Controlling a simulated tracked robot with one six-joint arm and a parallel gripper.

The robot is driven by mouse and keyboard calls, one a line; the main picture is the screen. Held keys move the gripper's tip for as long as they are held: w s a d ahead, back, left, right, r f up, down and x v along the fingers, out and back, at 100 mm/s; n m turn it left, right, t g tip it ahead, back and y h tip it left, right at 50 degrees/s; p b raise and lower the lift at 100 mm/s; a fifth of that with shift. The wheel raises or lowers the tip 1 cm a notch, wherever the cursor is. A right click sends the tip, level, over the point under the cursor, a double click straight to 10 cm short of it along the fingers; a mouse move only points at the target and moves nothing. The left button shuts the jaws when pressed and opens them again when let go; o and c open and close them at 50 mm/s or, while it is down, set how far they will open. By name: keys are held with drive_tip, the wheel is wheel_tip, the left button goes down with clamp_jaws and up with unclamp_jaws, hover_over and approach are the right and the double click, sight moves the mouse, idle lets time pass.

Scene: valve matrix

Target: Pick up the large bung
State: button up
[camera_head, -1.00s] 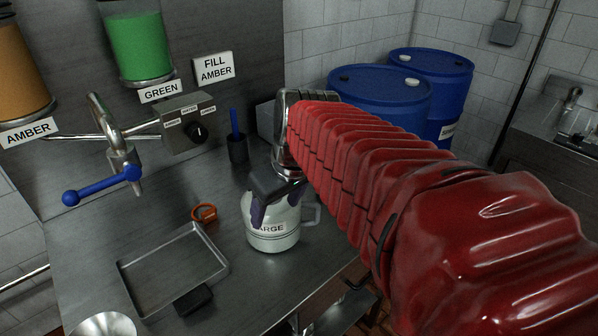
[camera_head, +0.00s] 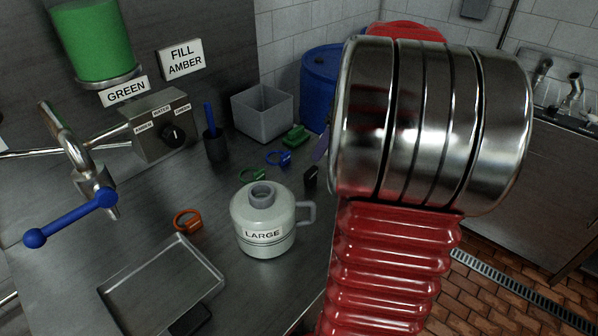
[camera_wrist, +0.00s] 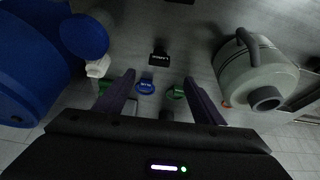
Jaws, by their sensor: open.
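A small black block with a white label, apparently the large bung (camera_head: 310,178), stands on the steel bench right of the jug's top. In the wrist view the black bung (camera_wrist: 160,58) lies just beyond my fingertips, near the middle; its label looks upside down. My gripper (camera_wrist: 159,80) is open, its two purple fingers apart with nothing held between them. In the head view only one purple finger (camera_head: 320,149) shows; my wrist hides the rest. The grey-white jug marked LARGE (camera_head: 263,234) stands upright, its neck open; it also shows at right in the wrist view (camera_wrist: 258,75).
Blue (camera_head: 278,157) and green (camera_head: 252,175) rings lie behind the jug, with a green piece (camera_head: 296,137) near a grey bin (camera_head: 263,113). An orange ring (camera_head: 186,222) and metal tray (camera_head: 163,286) lie left.

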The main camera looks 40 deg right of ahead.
hover_over(312, 170)
drive_tip(key=s, duration=0.2)
drive_tip(key=f, duration=0.7)
drive_tip(key=shift+s, duration=0.2)
drive_tip(key=shift+w+f, duration=0.25)
drive_tip(key=shift+f, duration=0.25)
drive_tip(key=shift+x, duration=2.6)
drive_tip(key=shift+w+d, duration=0.1)
drive_tip(key=c, duration=1.1)
